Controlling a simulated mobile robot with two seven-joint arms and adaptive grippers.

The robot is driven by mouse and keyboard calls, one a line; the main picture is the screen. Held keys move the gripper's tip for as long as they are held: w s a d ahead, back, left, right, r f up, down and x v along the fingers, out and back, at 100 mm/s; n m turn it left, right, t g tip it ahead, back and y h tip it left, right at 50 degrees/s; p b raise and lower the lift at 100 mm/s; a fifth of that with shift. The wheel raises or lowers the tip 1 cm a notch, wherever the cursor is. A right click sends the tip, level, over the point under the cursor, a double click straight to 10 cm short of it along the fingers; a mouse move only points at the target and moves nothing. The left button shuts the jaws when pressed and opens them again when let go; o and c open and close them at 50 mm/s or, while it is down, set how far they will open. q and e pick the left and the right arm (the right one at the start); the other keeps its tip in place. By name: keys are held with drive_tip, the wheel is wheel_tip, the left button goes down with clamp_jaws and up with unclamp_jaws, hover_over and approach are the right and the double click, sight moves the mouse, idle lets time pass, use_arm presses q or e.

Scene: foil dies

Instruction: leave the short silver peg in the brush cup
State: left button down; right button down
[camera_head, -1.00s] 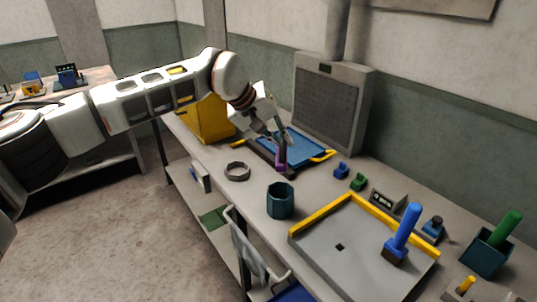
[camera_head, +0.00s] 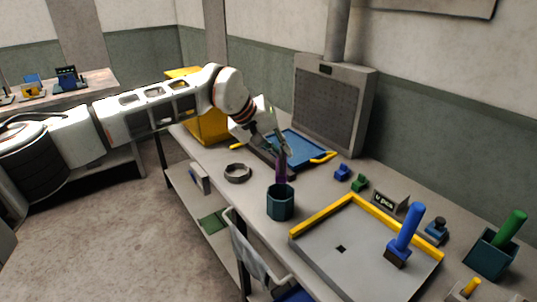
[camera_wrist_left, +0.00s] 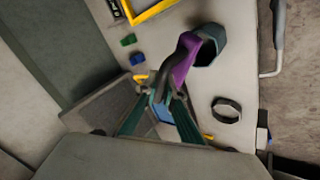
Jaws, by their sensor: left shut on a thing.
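My left gripper (camera_head: 281,150) is shut on a purple piece (camera_head: 281,169) with dark ends, which hangs down just behind the brush cup. The brush cup, a teal many-sided cup (camera_head: 280,203), stands upright on the bench. In the left wrist view, my left gripper (camera_wrist_left: 160,95) grips the purple piece (camera_wrist_left: 183,60), and its far end overlaps the rim of the cup (camera_wrist_left: 213,45). I cannot tell whether it is inside the rim. I cannot make out a silver peg. My right gripper is not in view.
A grey ring (camera_head: 237,173) lies left of the cup. A yellow-edged tray (camera_head: 335,265) with a blue-handled tool (camera_head: 408,232) is at the right. A blue tray (camera_head: 305,148) lies behind the gripper. Small blue (camera_head: 342,172) and green (camera_head: 360,183) blocks stand nearby.

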use_arm(q)
drive_tip(key=shift+f+b, duration=0.3)
drive_tip(key=shift+f, duration=0.3)
drive_tip(key=shift+f+b, duration=0.6)
drive_tip(key=shift+f, duration=0.6)
drive_tip(key=shift+f+b, duration=0.85)
drive_tip(key=shift+f, duration=0.8)
drive_tip(key=shift+d, duration=0.1)
drive_tip(key=shift+d, duration=0.1)
drive_tip(key=s+d+b, duration=0.1)
drive_tip(key=d, duration=0.5)
drive_tip(key=shift+b, duration=0.35)
idle(0.3)
drive_tip(key=shift+r, duration=0.15)
